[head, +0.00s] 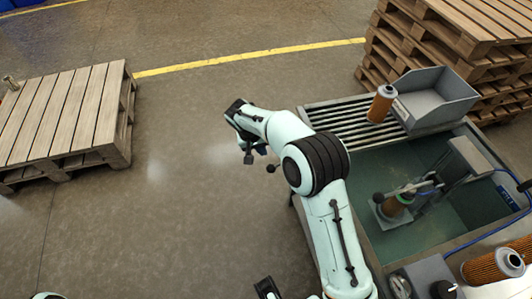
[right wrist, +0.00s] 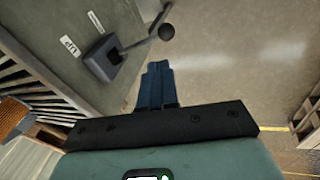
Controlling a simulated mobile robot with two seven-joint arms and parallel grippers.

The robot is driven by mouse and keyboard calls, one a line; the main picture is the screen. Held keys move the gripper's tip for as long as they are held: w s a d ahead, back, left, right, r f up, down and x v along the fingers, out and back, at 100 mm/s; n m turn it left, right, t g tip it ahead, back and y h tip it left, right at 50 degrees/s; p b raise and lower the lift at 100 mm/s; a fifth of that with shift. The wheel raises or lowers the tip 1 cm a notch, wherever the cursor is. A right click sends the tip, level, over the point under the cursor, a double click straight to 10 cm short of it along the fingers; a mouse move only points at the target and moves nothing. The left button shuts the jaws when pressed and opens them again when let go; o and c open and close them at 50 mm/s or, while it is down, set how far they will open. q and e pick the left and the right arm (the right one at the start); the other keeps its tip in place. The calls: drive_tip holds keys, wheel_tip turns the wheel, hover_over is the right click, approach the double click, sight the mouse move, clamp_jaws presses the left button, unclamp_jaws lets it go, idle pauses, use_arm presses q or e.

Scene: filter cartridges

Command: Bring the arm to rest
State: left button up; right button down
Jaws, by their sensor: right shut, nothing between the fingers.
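My right arm reaches up from the bottom of the head view, bends at a dark-banded joint and extends left over the floor beside the workbench. Its gripper (head: 261,150) is partly hidden by the wrist in the head view. In the right wrist view the blue fingers (right wrist: 157,85) are together with nothing between them. They point towards the bench edge, near a lever with a black ball knob (right wrist: 167,32); the gap between them is hard to judge.
The green-topped workbench (head: 360,165) carries a clamp fixture with a cartridge (head: 398,204). An orange cartridge (head: 382,103) stands on the slatted rack beside a grey bin (head: 436,98). Pallets (head: 65,115) stand left; floor between is clear.

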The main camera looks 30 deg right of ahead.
drive_tip(key=s+a+f+n+y+p, duration=0.1)
drive_tip(key=s+a+f, duration=0.25)
drive_tip(key=f, duration=0.25)
drive_tip(key=s+a+f+n+g+y+p, duration=0.1)
drive_tip(key=s+a+f+y, duration=0.1)
drive_tip(key=s+f, duration=0.35)
drive_tip(key=s+a+f+y+p, duration=0.1)
drive_tip(key=s+a+f, duration=0.2)
drive_tip(key=f, duration=0.3)
use_arm(q)
wheel_tip(320, 180, up, 7)
drive_tip(key=w+p, duration=0.2)
drive_tip(key=p, duration=0.1)
drive_tip(key=shift+w, duration=0.35)
use_arm(e)
drive_tip(key=s+a+f+y, duration=0.1)
drive_tip(key=s+a, duration=0.3)
drive_tip(key=s, duration=0.6)
drive_tip(key=s+a+f+y, duration=0.2)
drive_tip(key=s+a, duration=0.2)
drive_tip(key=s, duration=0.6)
drive_tip(key=shift+s+a+f+m, duration=0.25)
drive_tip(key=shift+s+a+m, duration=0.05)
drive_tip(key=shift+s, duration=0.1)
use_arm(q)
drive_tip(key=shift+d, duration=0.1)
use_arm(e)
drive_tip(key=shift+d, duration=0.1)
